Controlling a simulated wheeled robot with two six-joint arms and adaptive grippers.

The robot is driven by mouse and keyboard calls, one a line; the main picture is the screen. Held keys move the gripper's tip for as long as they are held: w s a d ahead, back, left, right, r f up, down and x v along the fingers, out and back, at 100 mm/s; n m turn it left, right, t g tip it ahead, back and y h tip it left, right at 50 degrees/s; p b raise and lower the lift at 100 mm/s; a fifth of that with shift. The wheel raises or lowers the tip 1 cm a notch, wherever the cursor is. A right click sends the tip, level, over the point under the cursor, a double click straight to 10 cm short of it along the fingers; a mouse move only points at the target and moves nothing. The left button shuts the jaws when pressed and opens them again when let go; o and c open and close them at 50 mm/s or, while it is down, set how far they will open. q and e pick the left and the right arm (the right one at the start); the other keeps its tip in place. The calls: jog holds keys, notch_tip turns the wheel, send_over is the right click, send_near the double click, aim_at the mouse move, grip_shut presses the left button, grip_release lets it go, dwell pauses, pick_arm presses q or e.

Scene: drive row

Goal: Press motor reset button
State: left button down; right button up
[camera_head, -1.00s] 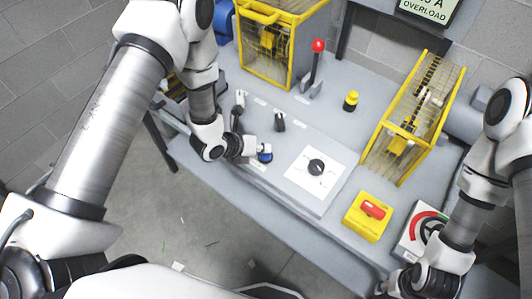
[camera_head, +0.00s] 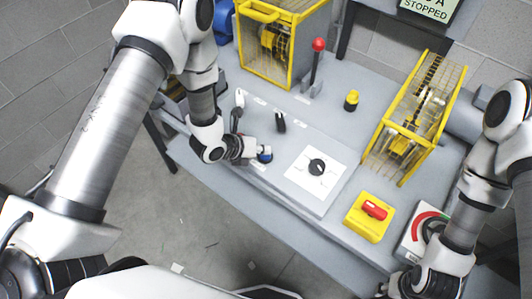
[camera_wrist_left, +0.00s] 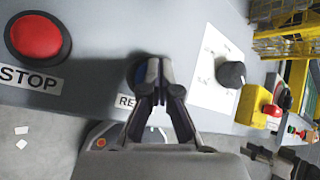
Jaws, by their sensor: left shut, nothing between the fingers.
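The blue reset button (camera_head: 266,150) is on the sloping front of the grey console, mostly hidden by my left gripper (camera_head: 258,153). In the left wrist view, the blue button (camera_wrist_left: 139,74) shows behind the left gripper's fingertips (camera_wrist_left: 160,75), beside a label reading "RE", the rest covered. The left fingers are shut with nothing between them, and their tips are at the button; whether they press it down I cannot tell. My right gripper (camera_head: 400,284) is low at the right by the console's edge, its fingers not clear. The overhead sign (camera_head: 429,9) reads "STOPPED".
A red STOP button (camera_wrist_left: 37,38) sits left of the reset button. A black knob on a white plate (camera_head: 316,167), a yellow box with a red switch (camera_head: 371,215), a red-knobbed lever (camera_head: 316,62) and yellow cages (camera_head: 413,115) stand around the console.

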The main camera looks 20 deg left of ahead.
aim_at(263, 156)
pick_arm(q)
jog(key=shift+r, duration=0.6)
notch_tip(263, 156, up, 6)
jog(key=p, duration=0.3)
jog(key=shift+p, duration=0.35)
